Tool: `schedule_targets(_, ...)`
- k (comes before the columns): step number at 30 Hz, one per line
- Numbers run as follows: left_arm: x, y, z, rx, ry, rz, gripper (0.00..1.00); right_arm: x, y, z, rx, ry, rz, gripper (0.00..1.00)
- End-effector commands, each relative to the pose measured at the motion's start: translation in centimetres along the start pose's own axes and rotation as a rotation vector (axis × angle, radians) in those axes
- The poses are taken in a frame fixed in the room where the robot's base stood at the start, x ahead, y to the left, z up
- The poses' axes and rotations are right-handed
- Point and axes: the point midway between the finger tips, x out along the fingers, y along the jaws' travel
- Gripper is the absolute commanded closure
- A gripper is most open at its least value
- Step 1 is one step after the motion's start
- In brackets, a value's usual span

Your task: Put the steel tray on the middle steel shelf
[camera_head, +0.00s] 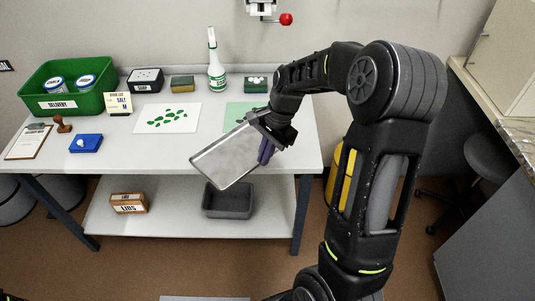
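The steel tray (222,158) is a flat grey rectangle, tilted, hanging over the front edge of the white table. My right gripper (268,140) is shut on its upper right end. The fingers partly hide that end, and I cannot tell whether the tray touches the table. I cannot make out a middle steel shelf; under the table there is one pale lower shelf (170,222). My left gripper is not in view.
A dark bin (228,201) and a LIDS box (129,203) stand on the lower shelf. A stool (488,158) is at right.

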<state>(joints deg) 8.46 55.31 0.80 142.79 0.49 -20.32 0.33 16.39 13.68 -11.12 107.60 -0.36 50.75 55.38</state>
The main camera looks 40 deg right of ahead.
Motion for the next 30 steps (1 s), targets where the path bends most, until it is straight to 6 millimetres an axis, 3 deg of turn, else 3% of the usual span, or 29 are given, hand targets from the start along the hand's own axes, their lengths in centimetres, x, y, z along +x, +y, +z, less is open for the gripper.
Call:
schedule_targets(10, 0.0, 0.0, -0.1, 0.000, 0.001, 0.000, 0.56, 3.5, -1.9, 2.6, -0.547, -0.074, 0.134, 1.00)
schedule_targets(18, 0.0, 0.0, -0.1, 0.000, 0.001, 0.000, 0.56, 10.7, -3.7, 9.0, -1.163, -0.183, 0.278, 1.00)
schedule_targets(24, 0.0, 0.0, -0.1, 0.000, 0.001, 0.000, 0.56, 14.2, -3.6, 12.5, -1.353, -0.210, 0.321, 1.00)
schedule_targets(30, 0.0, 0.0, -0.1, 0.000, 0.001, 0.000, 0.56, 14.9, -3.6, 13.2, -1.386, -0.214, 0.326, 1.00)
